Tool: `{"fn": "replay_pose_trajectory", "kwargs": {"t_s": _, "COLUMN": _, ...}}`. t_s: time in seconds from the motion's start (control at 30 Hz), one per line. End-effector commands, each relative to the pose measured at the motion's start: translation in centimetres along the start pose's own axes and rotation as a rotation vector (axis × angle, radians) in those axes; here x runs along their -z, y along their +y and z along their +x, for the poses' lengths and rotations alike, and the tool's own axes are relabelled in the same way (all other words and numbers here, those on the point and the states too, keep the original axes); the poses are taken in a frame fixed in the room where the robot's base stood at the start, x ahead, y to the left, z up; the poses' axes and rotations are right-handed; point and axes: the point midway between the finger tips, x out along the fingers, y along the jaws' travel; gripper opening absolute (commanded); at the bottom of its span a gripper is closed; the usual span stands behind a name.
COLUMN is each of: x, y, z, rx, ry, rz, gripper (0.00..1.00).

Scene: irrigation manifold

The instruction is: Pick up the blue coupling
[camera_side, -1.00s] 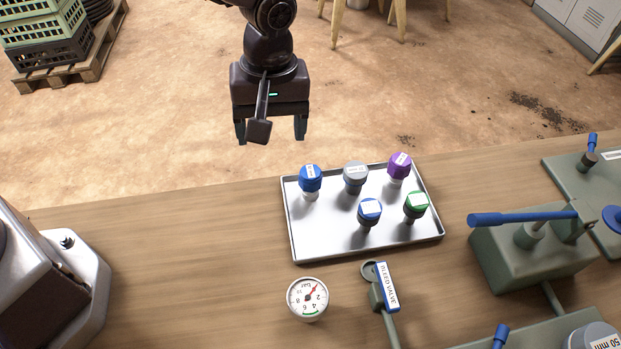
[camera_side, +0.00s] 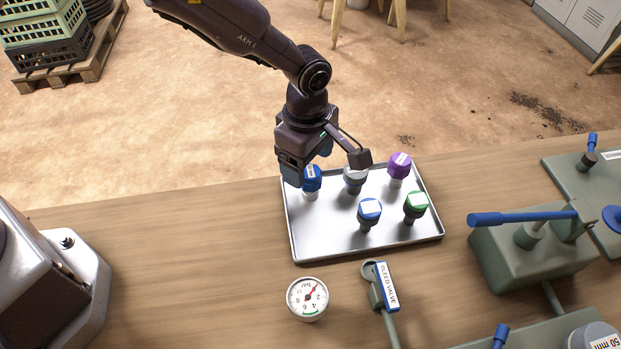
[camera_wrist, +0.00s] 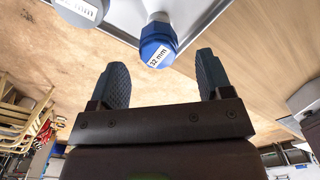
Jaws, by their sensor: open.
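The blue coupling (camera_side: 311,180), with a blue cap and pale lower end, stands at the far left of the metal tray (camera_side: 318,246). In the wrist view the blue coupling (camera_wrist: 158,44) shows a "32 mm" label and lies ahead of the gap between my fingers. My gripper (camera_side: 307,168) is open and empty, at the tray's far left edge, close to the blue coupling and partly overlapping it in the side view. The wrist view shows both fingers (camera_wrist: 162,72) spread apart, with nothing between them.
A gauge (camera_side: 307,298) and a bleed valve (camera_side: 383,287) stand in front.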

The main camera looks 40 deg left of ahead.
Motion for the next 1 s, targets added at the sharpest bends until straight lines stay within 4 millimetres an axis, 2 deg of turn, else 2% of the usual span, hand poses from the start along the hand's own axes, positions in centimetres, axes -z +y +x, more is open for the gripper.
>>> {"fn": "replay_pose_trajectory", "kwargs": {"t_s": 0.4, "x": -0.5, "y": 0.1, "z": 5.0, "rx": 0.001, "ry": 0.001, "rz": 0.0, "gripper": 0.72}}
{"fn": "replay_pose_trajectory", "kwargs": {"t_s": 0.67, "x": -0.5, "y": 0.1, "z": 5.3, "rx": 0.0, "ry": 0.0, "rz": 0.0, "gripper": 0.72}}
{"fn": "replay_pose_trajectory", "kwargs": {"t_s": 0.7, "x": -0.5, "y": 0.1, "z": 5.3, "rx": 0.0, "ry": 0.0, "rz": 0.0, "gripper": 0.7}}
{"fn": "replay_pose_trajectory", "kwargs": {"t_s": 0.9, "x": -0.5, "y": 0.1, "z": 5.3, "rx": 0.0, "ry": 0.0, "rz": 0.0, "gripper": 0.24}}
{"fn": "replay_pose_trajectory", "kwargs": {"t_s": 0.93, "x": -0.5, "y": 0.1, "z": 5.3, "rx": 0.0, "ry": 0.0, "rz": 0.0, "gripper": 0.19}}
{"fn": "replay_pose_trajectory", "kwargs": {"t_s": 1.0, "x": -0.5, "y": 0.1, "z": 5.3, "rx": -0.001, "ry": 0.0, "rz": 0.0, "gripper": 0.15}}
